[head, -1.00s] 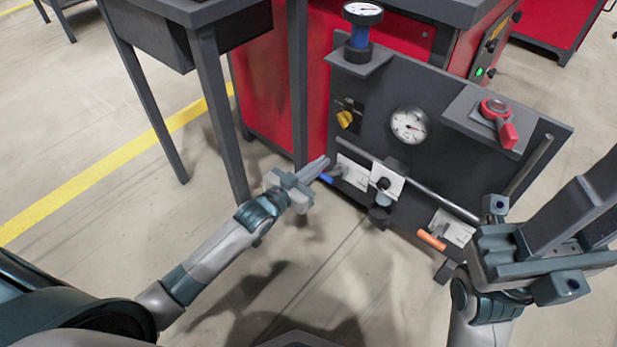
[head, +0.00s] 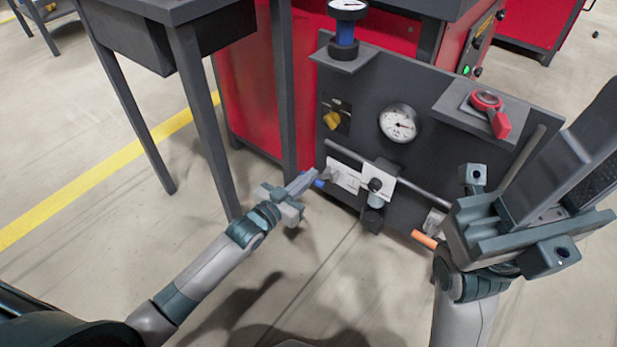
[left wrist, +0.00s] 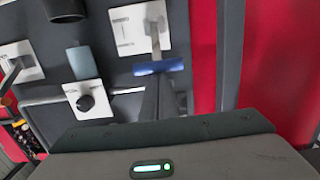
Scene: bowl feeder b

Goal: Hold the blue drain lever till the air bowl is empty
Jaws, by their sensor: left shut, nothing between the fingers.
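The blue drain lever (head: 319,183) sticks out low on the left of the dark panel. It also shows as a blue grip on a grey arm in the left wrist view (left wrist: 158,68). My left gripper (head: 311,176) is shut and empty, its fingertips right at the blue lever; I cannot tell whether they touch. In the left wrist view its fingers (left wrist: 160,97) end just at the blue grip. The air bowl (head: 376,199) is a small bluish cup under the panel's rail; its contents are too small to tell. My right gripper (head: 570,150) is open and empty at the right.
A table leg (head: 284,95) stands close to my left gripper. The floor in front is clear.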

